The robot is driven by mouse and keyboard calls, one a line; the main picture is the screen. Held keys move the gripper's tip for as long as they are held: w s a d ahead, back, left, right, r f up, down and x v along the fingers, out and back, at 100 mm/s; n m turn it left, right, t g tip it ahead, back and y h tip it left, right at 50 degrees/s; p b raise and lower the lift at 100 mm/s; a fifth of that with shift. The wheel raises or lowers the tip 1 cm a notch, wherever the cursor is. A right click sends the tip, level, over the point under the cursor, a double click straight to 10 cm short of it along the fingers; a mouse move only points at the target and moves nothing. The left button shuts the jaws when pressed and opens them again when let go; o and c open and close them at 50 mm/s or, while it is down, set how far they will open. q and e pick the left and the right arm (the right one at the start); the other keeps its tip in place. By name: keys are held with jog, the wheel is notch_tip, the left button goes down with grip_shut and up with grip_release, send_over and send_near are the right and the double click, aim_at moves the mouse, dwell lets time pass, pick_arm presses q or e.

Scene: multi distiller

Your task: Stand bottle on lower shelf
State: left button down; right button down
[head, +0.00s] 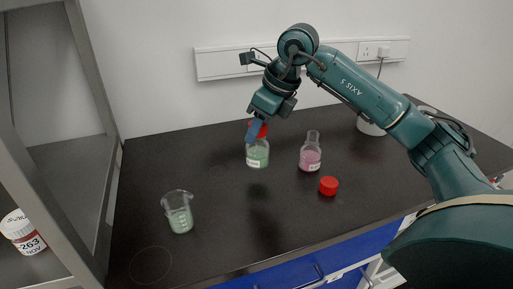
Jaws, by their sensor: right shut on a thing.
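A grey shelf unit stands at the left. My left gripper is not in view.
On the black bench (215,240) stand a beaker (179,212) with pale green contents, a flask (310,153) with pink liquid and a loose red cap (328,186). A white container (370,124) stands behind my right arm. The shelf's upright post (88,80) borders the bench.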

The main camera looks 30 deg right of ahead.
aim_at(260, 139)
jog(key=shift+f, duration=1.95)
jog(key=shift+f+b, duration=0.15)
jog(key=shift+b, duration=0.2)
jog(key=c, duration=1)
grip_release()
